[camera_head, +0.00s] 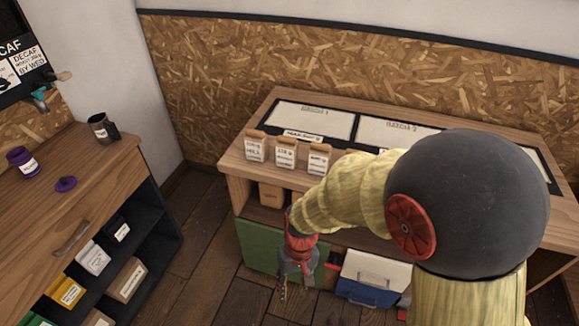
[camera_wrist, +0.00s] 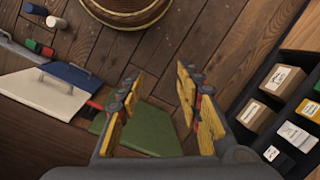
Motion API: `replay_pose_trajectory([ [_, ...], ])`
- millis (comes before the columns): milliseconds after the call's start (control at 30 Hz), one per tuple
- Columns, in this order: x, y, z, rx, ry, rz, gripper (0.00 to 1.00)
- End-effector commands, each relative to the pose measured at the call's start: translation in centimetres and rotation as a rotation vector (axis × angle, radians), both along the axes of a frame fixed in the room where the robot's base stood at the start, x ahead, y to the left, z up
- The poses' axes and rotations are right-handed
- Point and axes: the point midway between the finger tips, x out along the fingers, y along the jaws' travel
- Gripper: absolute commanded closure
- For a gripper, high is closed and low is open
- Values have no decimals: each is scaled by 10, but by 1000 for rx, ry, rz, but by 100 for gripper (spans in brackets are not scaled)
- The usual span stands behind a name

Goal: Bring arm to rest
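My gripper (camera_head: 291,285) hangs at the end of my arm in the head view, in front of the low bench (camera_head: 233,172) and pointing down toward the floor. In the wrist view my gripper (camera_wrist: 157,100) shows its two yellow-padded fingers spread apart with nothing between them. The gripper is open and empty. Beyond the fingers lie the wooden floor (camera_wrist: 160,52) and a green panel (camera_wrist: 150,130). My arm covers part of the bench's right side in the head view.
Three labelled bags (camera_head: 285,152) stand on the bench. A blue-and-white case (camera_head: 370,278) is below it. At left, a counter (camera_head: 110,165) holds a dark mug (camera_head: 103,128), a purple jar (camera_head: 22,160) and a purple lid (camera_head: 66,184). Floor (camera_head: 190,225) between them is clear.

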Motion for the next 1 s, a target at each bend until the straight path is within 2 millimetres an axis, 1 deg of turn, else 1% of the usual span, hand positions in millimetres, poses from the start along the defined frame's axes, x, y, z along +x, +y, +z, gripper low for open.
replay_pose_trajectory([
  [33,-2,-13,26,-2,-18,-11,65],
  [100,-8,-30,54,-10,-35,-23,65],
  [167,-14,-45,76,-18,-54,-33,65],
  [200,-18,-54,90,-23,-69,-39,65],
  [400,-36,-100,155,-44,-181,-76,65],
  [600,-46,-137,214,-46,-360,-136,65],
  [800,-53,-162,272,-30,-546,-225,65],
  [900,-55,-170,293,-27,-613,-259,65],
  [1000,-58,-177,304,-29,-646,-286,65],
])
